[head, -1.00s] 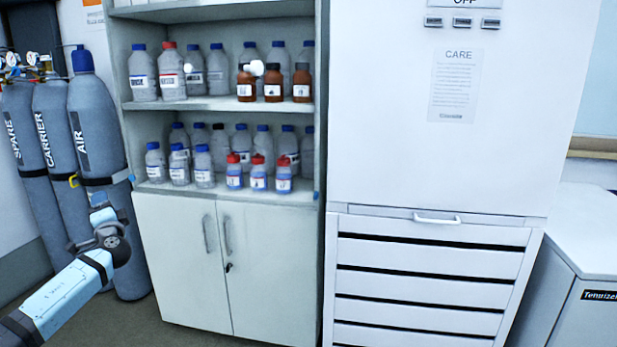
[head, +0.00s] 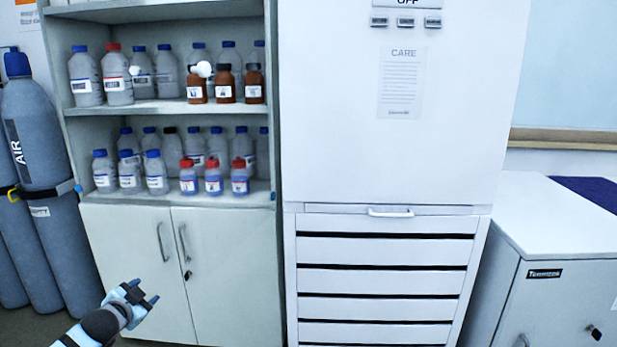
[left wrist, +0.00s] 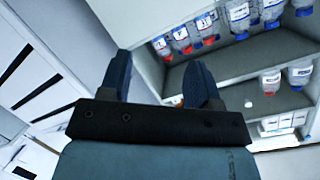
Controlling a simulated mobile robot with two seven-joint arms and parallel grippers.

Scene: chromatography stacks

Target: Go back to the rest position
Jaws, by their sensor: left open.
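My left gripper (head: 146,297) is at the lower left of the head view, in front of the white doors of the bottle cabinet (head: 138,255). Its two fingers are apart with nothing between them. The left wrist view also shows the two blue fingers (left wrist: 160,80) spread and empty, with shelves and bottles beyond them. My right gripper is not in view.
Shelves hold grey bottles (head: 85,77), brown bottles (head: 225,85) and small red-capped bottles (head: 213,178). A tall white cabinet (head: 400,150) with slatted drawers stands in the middle. A low white cabinet (head: 560,225) is at right, and a gas cylinder (head: 45,140) at left.

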